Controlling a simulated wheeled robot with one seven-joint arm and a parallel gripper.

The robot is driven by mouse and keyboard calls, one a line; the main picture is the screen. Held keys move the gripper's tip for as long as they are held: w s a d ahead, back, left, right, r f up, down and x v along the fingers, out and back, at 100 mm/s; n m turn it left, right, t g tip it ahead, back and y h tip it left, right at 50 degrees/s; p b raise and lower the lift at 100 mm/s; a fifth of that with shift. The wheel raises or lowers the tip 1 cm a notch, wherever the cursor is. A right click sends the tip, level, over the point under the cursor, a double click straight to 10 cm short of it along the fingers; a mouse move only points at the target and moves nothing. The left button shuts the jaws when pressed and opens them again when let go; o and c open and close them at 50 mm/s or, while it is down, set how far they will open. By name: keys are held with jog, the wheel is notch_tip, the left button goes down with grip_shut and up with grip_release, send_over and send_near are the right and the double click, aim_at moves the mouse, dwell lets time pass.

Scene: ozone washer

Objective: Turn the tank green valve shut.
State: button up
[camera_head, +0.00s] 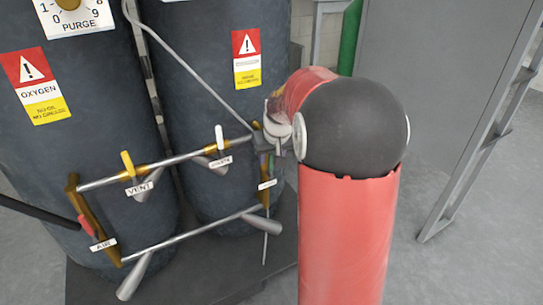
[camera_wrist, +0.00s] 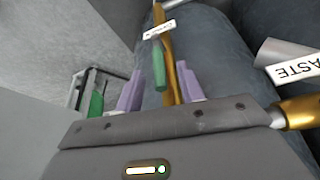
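The green valve handle (camera_wrist: 158,65) shows in the wrist view on a brass pipe (camera_wrist: 170,60), below a small white label (camera_wrist: 159,29) that is too small to read. The handle lies roughly in line with the pipe. My gripper (camera_wrist: 158,88) is open, with one purple finger on each side of the handle's lower end and the pipe. I cannot tell whether either finger touches the handle. In the head view my gripper is at the right end of the pipe frame, largely hidden by my red arm.
Other valves sit on the pipe frame: white (camera_head: 219,137), yellow (camera_head: 128,163) by the VENT label, and red (camera_head: 86,226) by the AIR label. Large dark tanks (camera_head: 95,110) stand close behind. A grey cabinet (camera_head: 435,90) is at the right. Open floor (camera_head: 475,255) shows at the lower right.

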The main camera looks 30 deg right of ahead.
grip_shut()
jog(key=shift+d, duration=0.1)
jog(key=d+f+m+t+y, duration=0.1)
jog(key=d+f+m+y, duration=0.3)
jog(key=y, duration=1.2)
jog(key=shift+w+d+f+y, duration=0.15)
jog(key=shift+d+f+y, duration=0.25)
jog(key=shift+d+f, duration=1.7)
jog(key=shift+t, duration=0.3)
grip_release()
